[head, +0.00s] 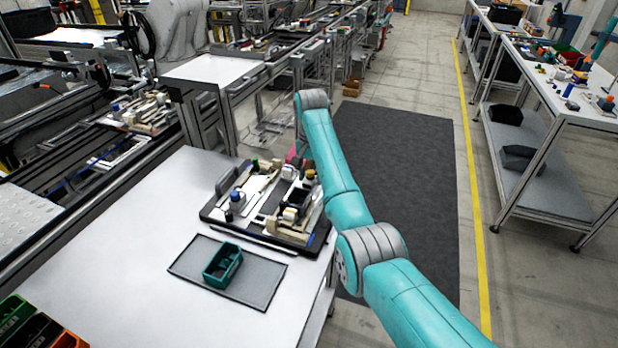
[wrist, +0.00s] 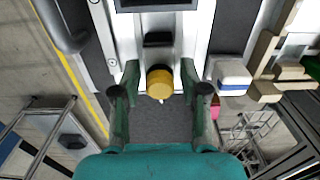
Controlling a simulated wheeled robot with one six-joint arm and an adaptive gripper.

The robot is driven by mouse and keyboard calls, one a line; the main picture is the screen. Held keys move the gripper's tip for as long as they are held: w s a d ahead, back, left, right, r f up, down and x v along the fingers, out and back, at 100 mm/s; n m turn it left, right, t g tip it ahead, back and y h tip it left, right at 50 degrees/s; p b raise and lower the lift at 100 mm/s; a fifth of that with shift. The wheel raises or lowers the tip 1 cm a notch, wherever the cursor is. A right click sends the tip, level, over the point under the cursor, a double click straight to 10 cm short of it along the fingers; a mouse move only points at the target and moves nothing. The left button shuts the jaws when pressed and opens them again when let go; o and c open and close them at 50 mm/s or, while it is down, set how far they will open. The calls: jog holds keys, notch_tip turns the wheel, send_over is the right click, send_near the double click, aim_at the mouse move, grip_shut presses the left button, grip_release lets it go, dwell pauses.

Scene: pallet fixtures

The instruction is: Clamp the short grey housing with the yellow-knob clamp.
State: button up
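The yellow knob (wrist: 160,83) of the clamp sits between the two fingers of my gripper (wrist: 160,76) in the wrist view. The fingers are open, with a small gap on each side of the knob. A black pad (wrist: 158,40) lies just beyond the knob on a light grey strip. In the head view the yellow knob (head: 310,174) is at the far right of the pallet (head: 211,214), and my arm hides the gripper. A dark grey boxy part (head: 299,196) stands nearer than the knob; I cannot tell for sure whether it is the short grey housing.
A white block (wrist: 231,76) stands right of the gripper in the wrist view, with beige fixtures (wrist: 265,55) farther right. A dark handle (wrist: 60,25) is at the left. A blue-knob clamp (head: 237,198) and a green bin (head: 222,265) show in the head view.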

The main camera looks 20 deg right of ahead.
grip_shut()
jog(key=shift+s, duration=0.1)
jog(key=shift+s+a, duration=0.8)
jog(key=shift+s, duration=0.2)
jog(key=shift+o, duration=1.4)
grip_release()
jog(key=shift+r, duration=0.1)
